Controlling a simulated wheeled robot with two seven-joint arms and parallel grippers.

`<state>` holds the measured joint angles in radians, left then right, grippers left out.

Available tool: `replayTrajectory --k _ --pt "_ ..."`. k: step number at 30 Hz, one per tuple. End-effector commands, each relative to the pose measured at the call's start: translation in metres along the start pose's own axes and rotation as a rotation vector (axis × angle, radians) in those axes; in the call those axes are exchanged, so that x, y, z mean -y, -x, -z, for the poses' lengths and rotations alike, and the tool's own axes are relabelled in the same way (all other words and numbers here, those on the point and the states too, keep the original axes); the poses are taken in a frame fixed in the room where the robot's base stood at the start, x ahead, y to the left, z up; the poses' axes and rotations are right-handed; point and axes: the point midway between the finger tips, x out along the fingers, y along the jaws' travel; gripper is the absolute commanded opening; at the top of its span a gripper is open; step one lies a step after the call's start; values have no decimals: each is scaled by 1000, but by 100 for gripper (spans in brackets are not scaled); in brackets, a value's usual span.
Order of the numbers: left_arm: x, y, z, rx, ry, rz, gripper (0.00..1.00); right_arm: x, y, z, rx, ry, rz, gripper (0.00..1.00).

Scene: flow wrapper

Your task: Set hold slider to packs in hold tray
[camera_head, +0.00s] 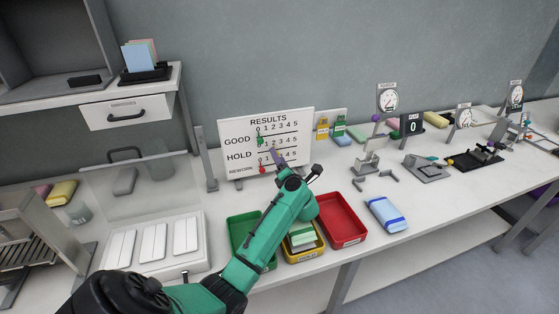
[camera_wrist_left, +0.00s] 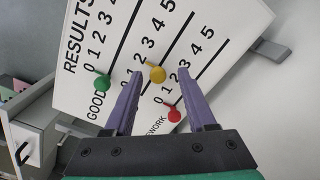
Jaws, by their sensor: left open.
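The white results board (camera_head: 290,127) stands on the bench with GOOD, HOLD and REWORK rows. In the left wrist view, its yellow hold knob (camera_wrist_left: 157,74) lies between the two purple fingertips of my open left gripper (camera_wrist_left: 161,76), nearer the left one; contact cannot be told.
The green knob (camera_wrist_left: 103,83) and red knob (camera_wrist_left: 174,115) sit near the low ends of their rows, close to the fingers. A green tray (camera_head: 236,228) and red tray (camera_head: 343,222) flank the yellow one. A blue pack (camera_head: 386,214) lies to the right.

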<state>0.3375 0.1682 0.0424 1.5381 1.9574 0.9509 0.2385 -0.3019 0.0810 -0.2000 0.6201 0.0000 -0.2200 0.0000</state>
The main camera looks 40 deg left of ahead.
Motion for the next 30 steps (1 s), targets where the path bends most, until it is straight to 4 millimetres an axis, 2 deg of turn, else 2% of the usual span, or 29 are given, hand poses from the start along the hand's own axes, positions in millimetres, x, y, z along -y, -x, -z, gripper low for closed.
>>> replayTrajectory --k 5,21,25,30 --pt "2 14 0 1 1 2 56 2 -2 0 -1 -1 3 50" --pt "4 124 1 -1 0 3 56 3 -21 0 -3 -1 3 50" --pt "3 140 0 1 -2 1 56 2 -23 0 -3 -1 2 50" --pt "2 147 -1 -1 -2 1 56 0 -23 0 -2 0 0 50"
